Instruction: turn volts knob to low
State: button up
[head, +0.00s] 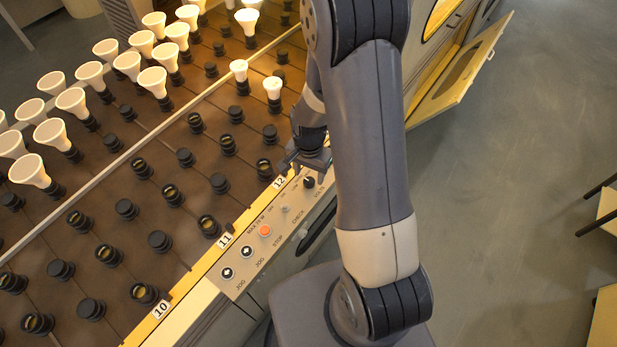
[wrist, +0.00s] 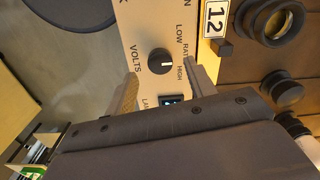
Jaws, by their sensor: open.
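The volts knob (wrist: 160,62) is a round black knob with a white pointer mark, on a pale panel marked VOLTS, LOW, RATED and HIGH. Its white mark is on the right side, toward the HIGH label. In the head view the knob (head: 309,182) sits at the panel's far end, just below my gripper (head: 308,160). In the wrist view my gripper (wrist: 166,86) is open, with one finger to the left and one to the right of the knob. Neither finger visibly touches it. How far the tips are above the panel cannot be told.
The control panel (head: 274,245) also carries an orange button (head: 264,230) and black-and-white jog buttons (head: 227,273). A rack of sockets (head: 126,209) and white bulbs (head: 71,101) fills the left. Open floor lies right.

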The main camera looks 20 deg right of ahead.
aim_at(309, 181)
jog(key=shift+f, duration=1.75)
jog(key=c, duration=1)
jog(key=shift+n+b, duration=0.35)
jog(key=shift+n, duration=0.05)
jog(key=n+b, duration=0.2)
jog(key=shift+f+n, duration=0.1)
jog(key=shift+n, duration=0.3)
jog(key=shift+n+b, duration=0.9)
jog(key=shift+n, duration=1.3)
